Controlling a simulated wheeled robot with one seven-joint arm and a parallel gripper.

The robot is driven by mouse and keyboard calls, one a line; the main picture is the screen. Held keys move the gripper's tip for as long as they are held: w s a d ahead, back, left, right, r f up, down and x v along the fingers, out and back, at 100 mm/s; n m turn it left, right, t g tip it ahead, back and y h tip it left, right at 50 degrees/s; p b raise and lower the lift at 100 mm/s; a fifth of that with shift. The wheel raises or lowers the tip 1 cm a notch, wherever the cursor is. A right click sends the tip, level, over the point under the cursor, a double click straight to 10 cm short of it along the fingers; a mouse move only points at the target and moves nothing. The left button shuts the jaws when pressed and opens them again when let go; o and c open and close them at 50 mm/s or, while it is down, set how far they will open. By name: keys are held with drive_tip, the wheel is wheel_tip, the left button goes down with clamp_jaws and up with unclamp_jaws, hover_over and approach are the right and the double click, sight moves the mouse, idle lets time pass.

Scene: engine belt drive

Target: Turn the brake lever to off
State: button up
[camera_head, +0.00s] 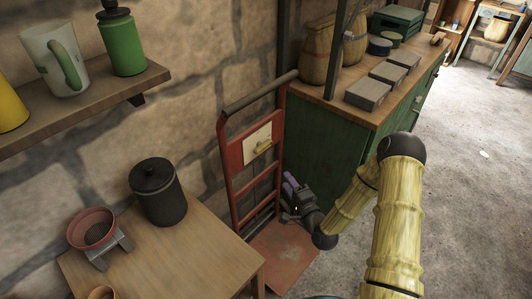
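A red hand truck (231,170) stands upright against the stone wall. A pale plate (251,139) is fixed across its upper frame. A small yellow lever (262,147), which looks like the brake lever, sits on this plate and points roughly sideways. Any markings on the plate are too small to read.
The truck's red base plate (284,252) lies on the floor below my gripper. A green cabinet (322,138) stands close on the right. A wooden table (190,258) with a black canister (158,193) is at front left. Open floor (462,200) lies right.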

sight(264, 149)
drive_tip(key=x, duration=1.7)
drive_tip(key=shift+w, duration=0.25)
clamp_jaws()
